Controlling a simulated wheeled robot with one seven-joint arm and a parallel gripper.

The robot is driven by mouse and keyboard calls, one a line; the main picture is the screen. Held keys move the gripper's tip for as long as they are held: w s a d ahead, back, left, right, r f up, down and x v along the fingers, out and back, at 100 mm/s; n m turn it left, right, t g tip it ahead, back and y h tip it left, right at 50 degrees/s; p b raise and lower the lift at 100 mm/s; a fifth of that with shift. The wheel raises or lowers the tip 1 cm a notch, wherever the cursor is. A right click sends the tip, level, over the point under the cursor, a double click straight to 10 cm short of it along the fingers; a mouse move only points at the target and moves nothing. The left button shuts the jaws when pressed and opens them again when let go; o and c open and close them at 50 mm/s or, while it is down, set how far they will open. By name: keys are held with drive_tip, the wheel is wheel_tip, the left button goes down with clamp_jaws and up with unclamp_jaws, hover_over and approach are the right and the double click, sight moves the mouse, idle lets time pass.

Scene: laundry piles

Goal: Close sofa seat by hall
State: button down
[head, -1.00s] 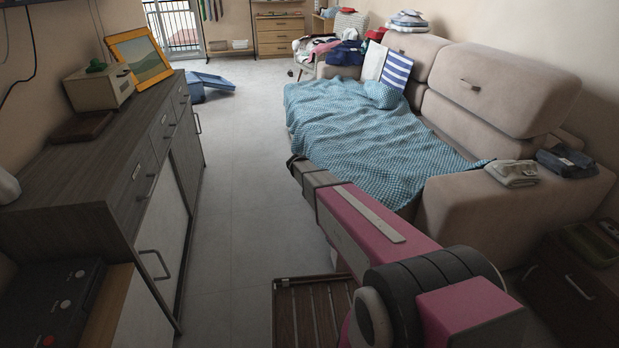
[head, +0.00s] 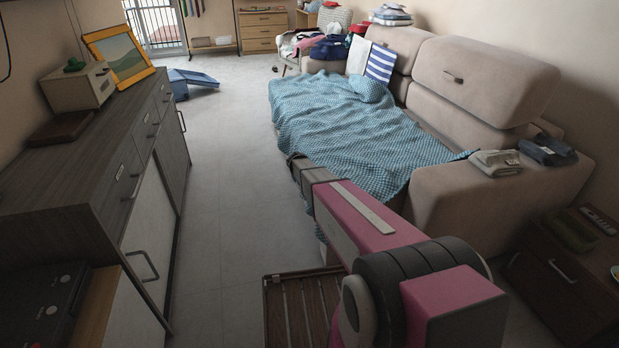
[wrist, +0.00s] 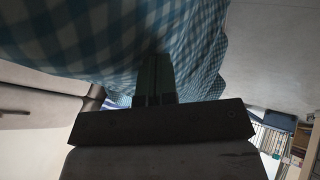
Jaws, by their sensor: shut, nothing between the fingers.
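The beige sofa (head: 470,205) stands along the right wall in the head view. Its seat is covered by a blue checkered blanket (head: 345,125), which hangs over the front edge. My pink arm reaches forward to the near front of the sofa, and its end hides my gripper in the head view. In the wrist view my gripper (wrist: 155,98) is shut and empty, with its fingers close against the hanging blanket (wrist: 110,40). I cannot tell whether they touch it. The seat's edge under the blanket is hidden.
A dark sideboard (head: 75,205) lines the left side, with a picture frame (head: 118,57) on top. A blue object (head: 195,80) lies on the floor farther back. A slatted wooden item (head: 290,310) is beside my arm. The floor aisle (head: 220,190) is clear.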

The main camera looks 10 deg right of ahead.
sight(377, 165)
drive_tip(key=w+d, duration=0.1)
drive_tip(key=d, duration=1.1)
drive_tip(key=w+d, duration=0.1)
drive_tip(key=d, duration=1)
drive_tip(key=w+d, duration=0.1)
drive_tip(key=d, duration=1.1)
drive_tip(key=shift+w+d, duration=0.35)
drive_tip(key=shift+w, duration=0.05)
drive_tip(key=shift+d, duration=0.1)
